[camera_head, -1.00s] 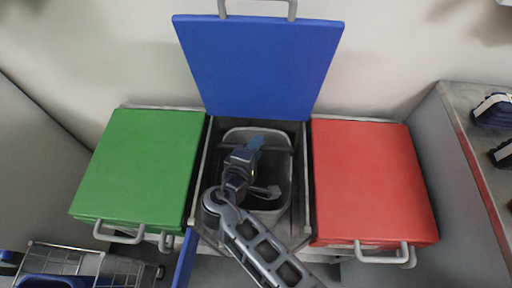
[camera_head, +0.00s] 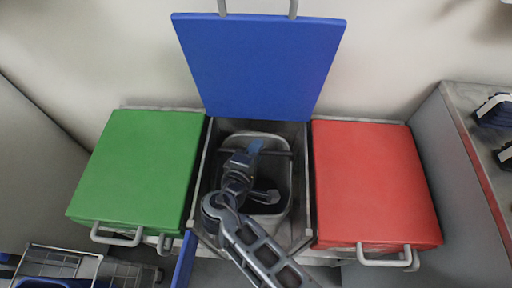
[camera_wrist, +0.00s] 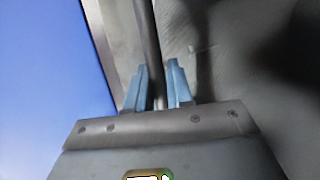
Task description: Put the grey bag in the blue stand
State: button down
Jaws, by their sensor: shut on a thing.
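The blue stand has its blue lid (camera_head: 258,66) raised at the back, and its frame (camera_head: 308,190) is open below. The grey bag (camera_head: 283,177) is inside the frame opening, upright, with its rim showing around my arm. My gripper (camera_head: 255,146) reaches down over the bag, its blue fingers near the back of the rim. In the wrist view my gripper (camera_wrist: 160,88) is shut on a thin dark bar of the grey bag (camera_wrist: 215,45), seemingly its handle. The bag's bottom is hidden, so I cannot tell whether it rests on anything.
A green-lidded stand (camera_head: 140,168) is close on the left and a red-lidded stand (camera_head: 370,180) close on the right, both shut. A wire basket cart (camera_head: 60,262) is at the lower left. A grey shelf (camera_head: 470,110) with dark items is at the far right.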

jog(key=shift+s+d+f+b, duration=0.15)
jog(key=shift+f+b, duration=0.1)
jog(key=shift+f, duration=0.25)
jog(key=shift+s+f+b, duration=0.1)
jog(key=shift+f+b, duration=0.15)
jog(key=shift+f, duration=0.2)
jog(key=c, duration=1.3)
grip_release()
jog(key=shift+w, duration=0.1)
jog(key=o, duration=0.4)
jog(key=shift+r, duration=0.1)
jog(key=shift+w+r, duration=0.15)
jog(key=v, duration=0.8)
